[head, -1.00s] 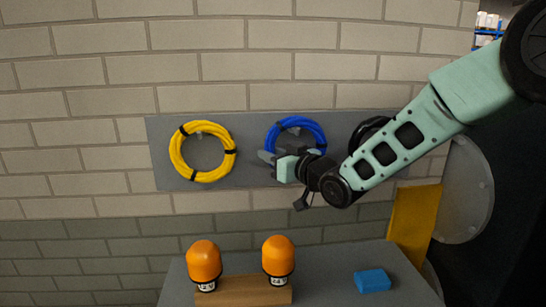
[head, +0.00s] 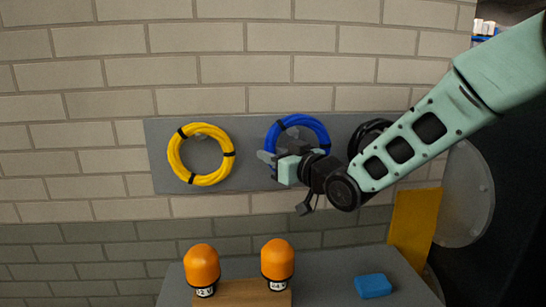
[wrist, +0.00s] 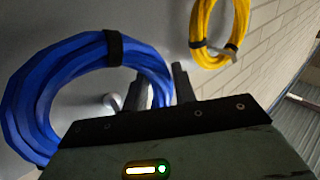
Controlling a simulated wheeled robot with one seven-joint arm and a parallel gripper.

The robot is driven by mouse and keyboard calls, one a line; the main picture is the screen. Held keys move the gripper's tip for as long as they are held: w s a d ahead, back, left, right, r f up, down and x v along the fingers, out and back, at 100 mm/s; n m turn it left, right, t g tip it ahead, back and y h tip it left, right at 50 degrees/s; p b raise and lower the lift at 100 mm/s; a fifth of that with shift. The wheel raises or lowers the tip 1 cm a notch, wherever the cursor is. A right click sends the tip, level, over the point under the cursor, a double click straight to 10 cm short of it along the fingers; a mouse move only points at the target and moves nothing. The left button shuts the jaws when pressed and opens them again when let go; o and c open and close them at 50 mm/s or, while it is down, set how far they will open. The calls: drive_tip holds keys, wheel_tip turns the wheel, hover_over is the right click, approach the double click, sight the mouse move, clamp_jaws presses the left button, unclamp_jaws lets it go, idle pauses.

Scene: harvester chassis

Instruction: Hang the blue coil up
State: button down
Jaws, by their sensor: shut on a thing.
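The blue coil (head: 322,130) is upright in front of the grey wall panel (head: 240,172), between the yellow and black coils. My gripper (head: 290,140) is shut on it and covers its lower part in the head view. In the wrist view, the fingers (wrist: 155,88) close on the side of the blue coil (wrist: 35,95) toward the yellow one. A pale peg (wrist: 112,102) shows through the coil's opening. I cannot tell whether the coil rests on this peg.
A yellow coil (head: 178,160) hangs on a peg to the left. A black coil (head: 362,135) is at the right, partly behind my arm. Below, a table (head: 335,265) bears two orange-capped items (head: 201,265) (head: 278,262) on a wooden block (head: 240,292) and a blue block (head: 373,285).

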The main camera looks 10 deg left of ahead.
drive_tip(key=s+d+b, duration=0.2)
drive_tip(key=s+b, duration=0.1)
drive_tip(key=s, duration=0.4)
drive_tip(key=shift+s+b, duration=0.35)
idle(0.5)
idle(1.3)
